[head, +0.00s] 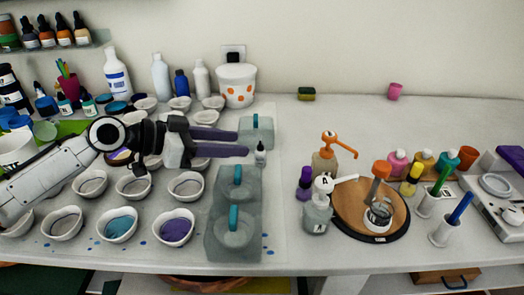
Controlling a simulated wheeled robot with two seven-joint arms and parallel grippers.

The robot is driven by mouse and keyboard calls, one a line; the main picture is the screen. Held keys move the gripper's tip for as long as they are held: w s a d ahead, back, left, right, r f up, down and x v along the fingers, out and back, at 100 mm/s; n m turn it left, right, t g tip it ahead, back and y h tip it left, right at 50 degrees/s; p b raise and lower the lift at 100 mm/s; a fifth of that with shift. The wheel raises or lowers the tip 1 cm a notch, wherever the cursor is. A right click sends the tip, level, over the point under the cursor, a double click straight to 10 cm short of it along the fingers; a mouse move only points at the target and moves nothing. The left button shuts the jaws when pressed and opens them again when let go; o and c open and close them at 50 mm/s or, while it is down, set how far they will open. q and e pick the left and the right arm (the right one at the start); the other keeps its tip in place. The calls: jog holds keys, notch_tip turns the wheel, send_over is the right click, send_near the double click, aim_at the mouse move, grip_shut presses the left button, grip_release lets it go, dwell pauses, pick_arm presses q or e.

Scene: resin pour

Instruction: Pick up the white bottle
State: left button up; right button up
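Several bottles are white. A large white bottle with a blue label (117,78) stands at the back left; a plain white bottle (161,77) and a smaller white one (200,79) stand to its right. A clear pump bottle with a white pump top (317,212) stands right of centre. I cannot tell which bottle the task means. My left gripper (243,144) reaches in from the left above the white cups, its two dark fingers apart and nothing between them. My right gripper is not in view.
Grey blocks with teal handles (226,240) stand right of the rows of white cups (186,184). A white tub with orange spots (236,86) is at the back. A round wooden board (350,222) holds a cup.

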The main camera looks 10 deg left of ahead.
aim_at(258, 146)
pick_arm(q)
jog(key=shift+w+d+f, duration=0.2)
jog(key=shift+w+d, duration=0.05)
jog(key=shift+d, duration=0.35)
jog(key=p+x, duration=0.1)
jog(key=x, duration=0.3)
jog(key=shift+w+d+f, duration=0.1)
jog(key=shift+w+f, duration=0.05)
jog(key=shift+f, duration=0.05)
jog(key=shift+w+d+f, duration=0.2)
jog(key=c, duration=0.8)
jog(key=shift+f, duration=0.1)
grip_shut()
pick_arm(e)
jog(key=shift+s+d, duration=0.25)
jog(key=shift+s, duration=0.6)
